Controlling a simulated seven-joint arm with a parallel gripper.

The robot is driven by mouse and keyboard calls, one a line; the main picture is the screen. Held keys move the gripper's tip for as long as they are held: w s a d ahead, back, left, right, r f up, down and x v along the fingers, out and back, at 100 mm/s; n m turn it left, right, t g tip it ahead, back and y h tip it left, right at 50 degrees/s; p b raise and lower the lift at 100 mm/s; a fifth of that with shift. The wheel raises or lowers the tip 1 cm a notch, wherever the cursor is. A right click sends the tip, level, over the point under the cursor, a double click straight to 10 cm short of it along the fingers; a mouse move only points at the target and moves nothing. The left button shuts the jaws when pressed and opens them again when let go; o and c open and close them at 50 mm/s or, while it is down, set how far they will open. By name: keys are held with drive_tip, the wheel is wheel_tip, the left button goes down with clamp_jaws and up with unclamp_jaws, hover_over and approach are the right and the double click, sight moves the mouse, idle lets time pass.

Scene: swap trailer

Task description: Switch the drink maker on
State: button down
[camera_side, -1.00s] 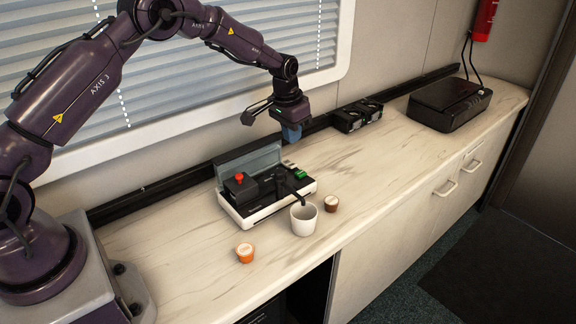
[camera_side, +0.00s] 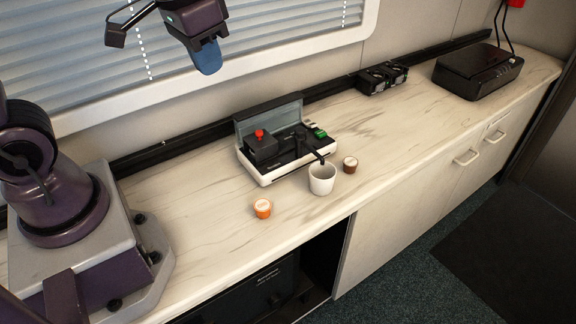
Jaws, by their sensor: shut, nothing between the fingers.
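The drink maker (camera_side: 268,177) is a low white-and-black machine on the counter, with its clear lid raised at the back. A red button (camera_side: 260,133) stands on its black block at the left. A green part (camera_side: 320,133) shows at its right end. A black spout arm reaches over to a white cup (camera_side: 321,180) at its front right. My gripper (camera_side: 208,60) is shut and empty, high in front of the window blinds, up and left of the machine and well apart from it.
An orange-sided capsule (camera_side: 262,208) and a brown capsule (camera_side: 350,164) stand on the counter near the cup. A black twin unit (camera_side: 382,78) and a black box with cables (camera_side: 478,72) sit farther right. The counter (camera_side: 420,120) between is clear.

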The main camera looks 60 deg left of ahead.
drive_tip(key=s+d+r+t, duration=0.1)
drive_tip(key=s+r+t, duration=0.2)
drive_tip(key=s, duration=0.4)
drive_tip(key=shift+d+r+m, duration=0.35)
drive_tip(key=shift+r+m, duration=0.05)
drive_tip(key=shift+r, duration=0.2)
drive_tip(key=shift+f, duration=0.1)
